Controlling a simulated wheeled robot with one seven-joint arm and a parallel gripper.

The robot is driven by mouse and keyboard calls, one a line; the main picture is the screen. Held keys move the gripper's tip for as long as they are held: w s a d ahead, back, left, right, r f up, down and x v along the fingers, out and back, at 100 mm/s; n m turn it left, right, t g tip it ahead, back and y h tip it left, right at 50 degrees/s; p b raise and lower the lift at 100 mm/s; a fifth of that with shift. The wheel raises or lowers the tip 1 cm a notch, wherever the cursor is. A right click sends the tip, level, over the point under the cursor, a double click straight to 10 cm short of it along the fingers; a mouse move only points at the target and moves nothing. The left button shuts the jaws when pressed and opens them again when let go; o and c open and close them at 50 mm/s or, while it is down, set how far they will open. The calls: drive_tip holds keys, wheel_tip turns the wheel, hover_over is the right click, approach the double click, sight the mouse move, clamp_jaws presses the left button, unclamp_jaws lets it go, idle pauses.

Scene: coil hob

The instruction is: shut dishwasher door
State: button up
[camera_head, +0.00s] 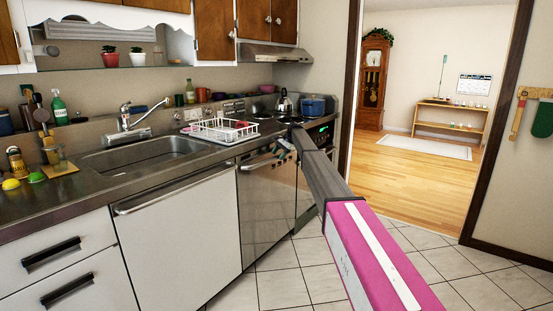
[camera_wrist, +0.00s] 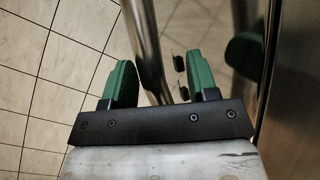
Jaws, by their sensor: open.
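A mirror-like steel-fronted door (camera_head: 262,215) under the counter, left of the stove, looks like the dishwasher door. It stands about upright; I cannot tell whether it is slightly ajar. Its bar handle (camera_head: 256,164) runs along the top. My gripper (camera_head: 282,152) is at the top right of this front, small and partly hidden by my arm. In the wrist view my gripper (camera_wrist: 160,60) has its green fingers apart, nothing clamped. A metal bar (camera_wrist: 147,50) shows between the fingers; contact is not clear. The shiny front (camera_wrist: 215,45) lies on the right and reflects a finger.
A white cabinet front (camera_head: 185,235) with a bar handle is left of the steel front, and white drawers (camera_head: 65,270) are farther left. The stove (camera_head: 322,135) is on the right. A dish rack (camera_head: 222,130) stands on the counter. The tiled floor (camera_head: 285,285) in front is clear.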

drive_tip(key=v, duration=0.8)
drive_tip(key=shift+d, duration=0.1)
drive_tip(key=s+d+f+n+h, duration=0.1)
drive_tip(key=s+d+f, duration=0.2)
drive_tip(key=s+f, duration=0.6)
drive_tip(key=s+d+f+h, duration=0.1)
drive_tip(key=s+d+f, duration=0.4)
drive_tip(key=s, duration=0.6)
drive_tip(key=s+d+f+n+h, duration=0.1)
drive_tip(key=s+d+f, duration=0.3)
drive_tip(key=s, duration=1.2)
drive_tip(key=s+d+f+n+t+h, duration=0.1)
drive_tip(key=s+f, duration=0.6)
drive_tip(key=s, duration=1)
drive_tip(key=s+d+f+n+h, duration=0.2)
drive_tip(key=s+d+f, duration=0.3)
drive_tip(key=s, duration=1.1)
drive_tip(key=d+n, duration=0.1)
drive_tip(key=d, duration=0.1)
drive_tip(key=shift+s+d+f+n, duration=0.2)
drive_tip(key=shift+s+d+n, duration=0.1)
drive_tip(key=shift+s+n, duration=0.1)
